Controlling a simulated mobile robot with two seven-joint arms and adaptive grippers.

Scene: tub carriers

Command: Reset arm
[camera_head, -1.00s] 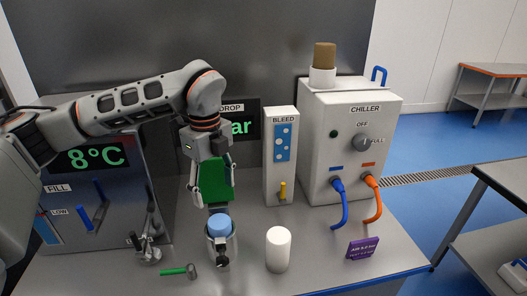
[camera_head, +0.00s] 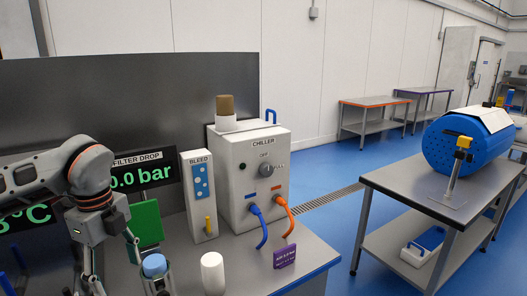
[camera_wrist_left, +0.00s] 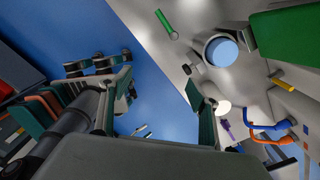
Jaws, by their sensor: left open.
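My left gripper (camera_head: 112,268) is at the lower left of the head view, its fingers apart and nothing between them. It is left of a blue-topped metal cylinder (camera_head: 155,266) and apart from it. In the left wrist view the open fingers (camera_wrist_left: 160,108) frame blue floor and the bench edge. The blue-topped cylinder (camera_wrist_left: 221,50) shows there beyond the right finger.
The bench holds a white cylinder (camera_head: 212,273), a green panel (camera_head: 146,223), the bleed unit (camera_head: 199,205) and the chiller (camera_head: 247,180) with blue and orange hoses. A green-handled tool (camera_wrist_left: 166,24) lies on the bench. A grey table (camera_head: 400,184) with a blue drum (camera_head: 462,142) stands right.

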